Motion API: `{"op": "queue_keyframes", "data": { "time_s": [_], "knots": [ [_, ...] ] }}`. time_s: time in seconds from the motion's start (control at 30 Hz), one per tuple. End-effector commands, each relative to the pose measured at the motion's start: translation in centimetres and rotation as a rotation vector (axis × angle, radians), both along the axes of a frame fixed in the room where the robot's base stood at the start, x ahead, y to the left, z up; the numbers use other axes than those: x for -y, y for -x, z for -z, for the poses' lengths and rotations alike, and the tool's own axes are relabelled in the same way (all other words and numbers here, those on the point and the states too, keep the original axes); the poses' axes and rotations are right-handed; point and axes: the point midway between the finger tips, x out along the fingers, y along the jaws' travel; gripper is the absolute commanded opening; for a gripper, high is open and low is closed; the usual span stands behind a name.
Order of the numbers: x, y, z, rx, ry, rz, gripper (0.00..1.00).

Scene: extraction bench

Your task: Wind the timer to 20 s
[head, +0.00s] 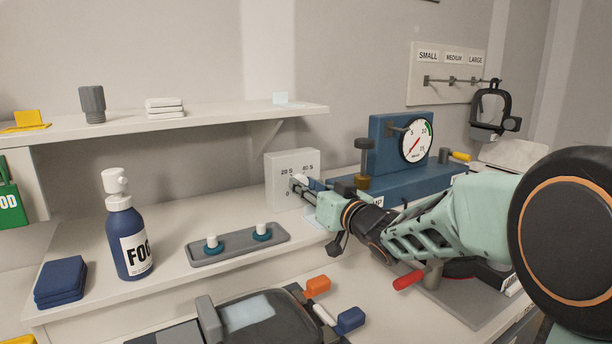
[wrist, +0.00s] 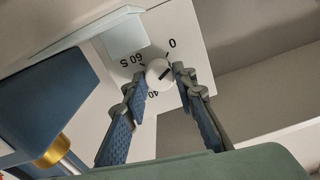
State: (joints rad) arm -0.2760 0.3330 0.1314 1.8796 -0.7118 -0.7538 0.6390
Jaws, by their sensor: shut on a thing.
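The timer (head: 292,165) is a white upright panel on the bench, with 20 S, 40 S and 0 readable in the head view. In the wrist view the timer face (wrist: 188,20) shows 0, 60 S and part of 40; the 20 mark is hidden there. Its round white knob (wrist: 158,67) carries a short dark line slanting from lower left to upper right; I cannot tell its exact reading. My gripper (head: 300,186) reaches the panel from the right. In the wrist view my gripper (wrist: 161,77) has one finger on each side of the knob, shut on it.
A blue gauge stand (head: 385,140) is close behind my arm, with a dark post and brass fitting (head: 362,182). A grey tray (head: 230,253) with two white-topped pieces lies left of the gripper. A blue bottle (head: 127,235) stands further left. A shelf (head: 215,117) runs above.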

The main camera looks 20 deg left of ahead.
Motion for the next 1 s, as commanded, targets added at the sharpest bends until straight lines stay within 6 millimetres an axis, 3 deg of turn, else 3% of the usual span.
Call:
{"op": "queue_keyframes", "data": {
  "time_s": [1.0],
  "knots": [
    [0.16, -0.12, -0.25, -0.735, -0.626, 0.002, 0.01]
  ]
}}
